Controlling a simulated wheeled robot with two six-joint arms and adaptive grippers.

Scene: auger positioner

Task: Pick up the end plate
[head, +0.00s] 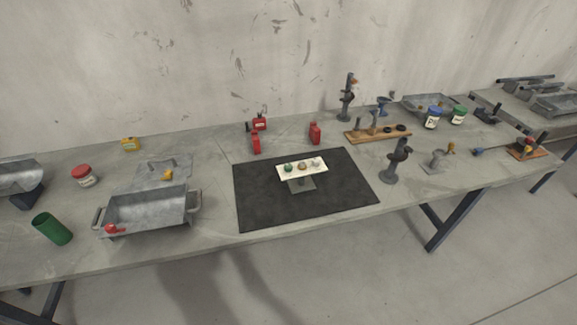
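I cannot tell for sure which thing is the end plate. A flat grey metal plate (150,172) with a raised handle-like part lies on the table behind a grey metal trough (150,212), on the left. A pale rectangular plate (289,173) sits on a small grey stand (301,185) on the black mat (262,207) in the middle, with several small items on top. Neither of my grippers shows in the head view.
The grey table (215,165) stands against a wall. Red containers (315,132) are behind the mat. A green cylinder (52,229) and a red-lidded jar (84,176) are left. Dark upright tools (396,161) and a wooden rack (378,135) are right.

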